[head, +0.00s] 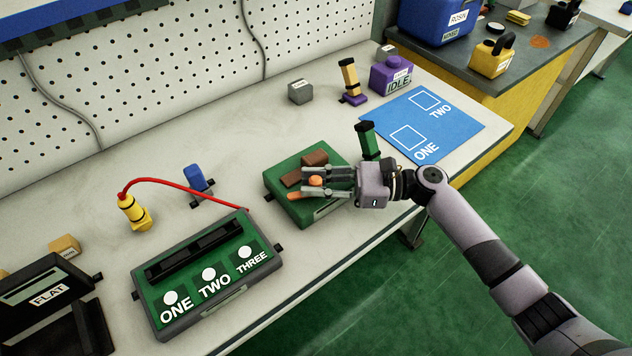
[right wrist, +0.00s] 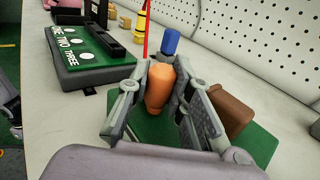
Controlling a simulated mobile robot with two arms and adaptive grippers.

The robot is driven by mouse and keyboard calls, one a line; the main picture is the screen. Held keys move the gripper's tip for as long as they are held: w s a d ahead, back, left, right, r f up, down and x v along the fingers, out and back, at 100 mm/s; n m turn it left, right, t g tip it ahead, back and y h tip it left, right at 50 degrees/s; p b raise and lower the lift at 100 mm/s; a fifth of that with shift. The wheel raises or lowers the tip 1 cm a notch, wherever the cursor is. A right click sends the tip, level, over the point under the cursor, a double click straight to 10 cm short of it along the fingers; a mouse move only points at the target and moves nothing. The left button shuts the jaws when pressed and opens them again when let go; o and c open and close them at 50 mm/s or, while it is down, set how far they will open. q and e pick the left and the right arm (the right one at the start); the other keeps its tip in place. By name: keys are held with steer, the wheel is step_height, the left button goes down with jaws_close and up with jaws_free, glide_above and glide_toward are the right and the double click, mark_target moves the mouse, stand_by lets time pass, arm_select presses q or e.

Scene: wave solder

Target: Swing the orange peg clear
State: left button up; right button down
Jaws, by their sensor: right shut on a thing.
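The orange peg (head: 316,181) is between the fingers of my right gripper (head: 318,186), which is shut on it. I cannot tell whether the peg touches the box. My left gripper is not in view.
A grey-framed green panel (head: 215,283) marked ONE, TWO, THREE lies to the left. A yellow bottle (head: 133,213) with a red tube and a blue piece (head: 195,178) stand behind it. A blue mat (head: 455,115) lies right; bare bench (head: 240,130) lies behind the box.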

steer(key=c, duration=1.4)
jaws_free()
steer(key=d, duration=1.2)
steer(key=shift+s, duration=0.25)
